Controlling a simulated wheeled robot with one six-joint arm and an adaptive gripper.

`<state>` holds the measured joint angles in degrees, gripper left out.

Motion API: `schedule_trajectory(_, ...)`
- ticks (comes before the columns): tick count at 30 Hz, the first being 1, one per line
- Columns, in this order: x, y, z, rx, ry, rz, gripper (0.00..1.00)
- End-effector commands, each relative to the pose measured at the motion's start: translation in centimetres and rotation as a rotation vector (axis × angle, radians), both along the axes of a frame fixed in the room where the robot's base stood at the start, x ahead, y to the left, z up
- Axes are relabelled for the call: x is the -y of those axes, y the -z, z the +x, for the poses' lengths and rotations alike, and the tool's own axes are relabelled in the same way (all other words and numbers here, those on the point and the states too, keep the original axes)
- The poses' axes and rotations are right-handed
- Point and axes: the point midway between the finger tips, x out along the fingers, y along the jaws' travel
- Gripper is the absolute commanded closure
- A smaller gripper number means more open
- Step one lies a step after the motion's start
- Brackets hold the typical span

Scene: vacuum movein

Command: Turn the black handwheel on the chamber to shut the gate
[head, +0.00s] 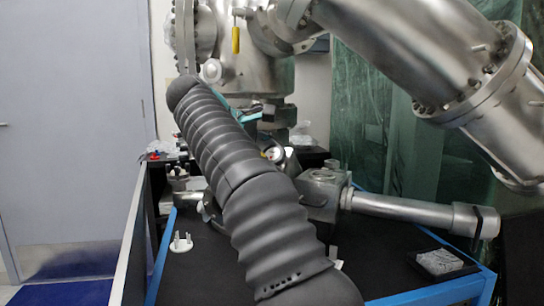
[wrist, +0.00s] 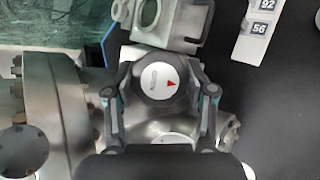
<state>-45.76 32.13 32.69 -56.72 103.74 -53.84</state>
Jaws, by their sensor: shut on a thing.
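The black handwheel (wrist: 139,77) shows in the wrist view as a dark round knob with a white cap bearing a red arrow and small print. My gripper (wrist: 158,80) has one finger on each side of it and is shut on its rim. The steel chamber (head: 240,70) stands behind the arm. The gate itself is not visible.
A steel flange (wrist: 50,115) lies left of the handwheel and a metal block (wrist: 180,22) lies just beyond it. A steel pipe (head: 400,208) extends right over the black bench (head: 380,262). A small white holder (head: 181,243) and a clear-topped box (head: 439,262) sit there.

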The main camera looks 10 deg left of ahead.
Motion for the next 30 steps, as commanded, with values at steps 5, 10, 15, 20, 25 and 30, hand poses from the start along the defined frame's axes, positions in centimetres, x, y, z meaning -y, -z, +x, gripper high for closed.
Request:
schedule_trajectory(5,-0.04,0.09,0.07,0.012,0.046,0.045,0.8)
schedule_trajectory(10,0.01,0.07,0.04,0.018,0.072,0.068,0.8)
schedule_trajectory(15,0.0,0.09,0.05,0.02,0.08,0.076,0.8)
schedule_trajectory(20,0.0,0.1,0.04,0.02,0.081,0.077,0.8)
schedule_trajectory(25,0.0,0.11,0.03,0.019,0.081,0.076,0.8)
schedule_trajectory(30,0.0,0.09,0.03,0.019,0.081,0.076,0.2)
